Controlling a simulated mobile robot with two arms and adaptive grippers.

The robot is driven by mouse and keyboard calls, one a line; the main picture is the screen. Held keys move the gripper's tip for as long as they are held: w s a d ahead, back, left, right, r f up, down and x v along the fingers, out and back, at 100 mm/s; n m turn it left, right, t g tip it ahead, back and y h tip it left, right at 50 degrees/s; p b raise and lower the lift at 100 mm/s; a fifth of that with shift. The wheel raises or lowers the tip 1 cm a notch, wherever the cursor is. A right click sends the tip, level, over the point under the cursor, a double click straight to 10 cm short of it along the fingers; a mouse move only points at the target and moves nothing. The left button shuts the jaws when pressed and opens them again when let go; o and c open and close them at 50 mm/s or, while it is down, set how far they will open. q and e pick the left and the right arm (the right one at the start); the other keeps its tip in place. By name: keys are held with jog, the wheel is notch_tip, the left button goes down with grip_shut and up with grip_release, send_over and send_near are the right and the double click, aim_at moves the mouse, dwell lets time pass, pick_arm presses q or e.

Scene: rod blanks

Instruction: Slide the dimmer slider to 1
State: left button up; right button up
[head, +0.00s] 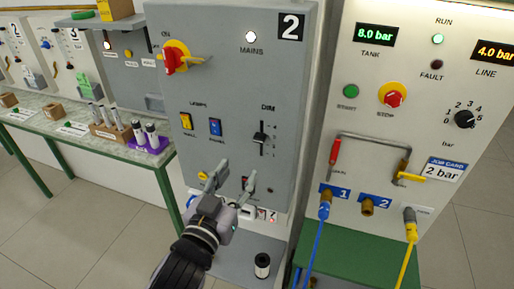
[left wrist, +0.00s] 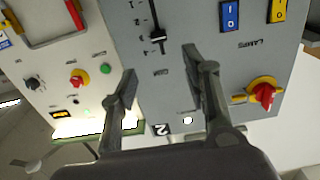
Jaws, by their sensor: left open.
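The dimmer slider (head: 261,138) is a dark knob on a vertical slot under the "DIM" label on the grey panel (head: 225,95). In the left wrist view, which shows the panel upside down, the slider (left wrist: 157,36) appears beyond the gap between the fingertips. My left gripper (head: 234,174) is open and empty, below the slider in the head view and apart from it. My right gripper is not in view.
A red rotary switch (head: 174,57) and two lamp rockers (head: 215,127) sit left of the slider. The adjoining white panel (head: 425,110) has a bent pipe and blue and yellow hoses. A black-and-white cylinder (head: 262,266) stands on the ledge below.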

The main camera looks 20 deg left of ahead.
aim_at(258, 141)
pick_arm(q)
jog(key=w, duration=1.2)
jog(key=shift+w+d+r, duration=0.1)
jog(key=shift+d, duration=0.2)
jog(key=shift+w, duration=0.55)
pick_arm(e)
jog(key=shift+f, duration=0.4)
pick_arm(q)
jog(key=shift+c, duration=0.4)
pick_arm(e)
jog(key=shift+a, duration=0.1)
pick_arm(q)
grip_shut()
jog(key=shift+f, duration=0.2)
